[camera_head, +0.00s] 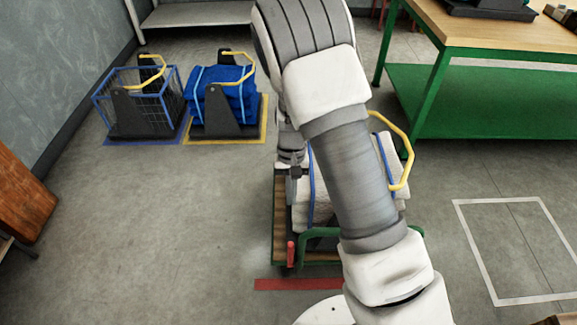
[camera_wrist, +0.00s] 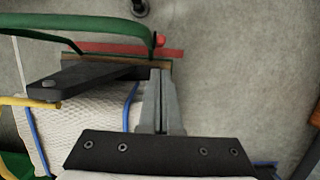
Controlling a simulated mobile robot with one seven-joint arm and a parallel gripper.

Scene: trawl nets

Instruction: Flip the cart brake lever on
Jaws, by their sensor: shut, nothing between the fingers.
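The cart (camera_head: 279,235) has a wooden deck and a green push handle (camera_head: 330,233); it stands in the middle of the head view, partly hidden by my arm. A short red-ended brake lever (camera_head: 290,253) is at its near left corner. The lever also shows in the wrist view (camera_wrist: 160,41), close to the deck edge, just beyond my fingertips. Its exact tilt is hard to tell. My gripper (camera_wrist: 161,75) is shut and empty, pointing toward the lever with a gap between. In the head view my gripper (camera_head: 295,173) is over the cart's left side.
A white net bundle (camera_head: 302,212) with blue straps and a yellow handle (camera_head: 405,150) sits on the cart. A black bracket (camera_wrist: 90,80) is left of my fingers. A red floor stripe (camera_head: 300,284) lies before the cart. Floor to the left is clear.

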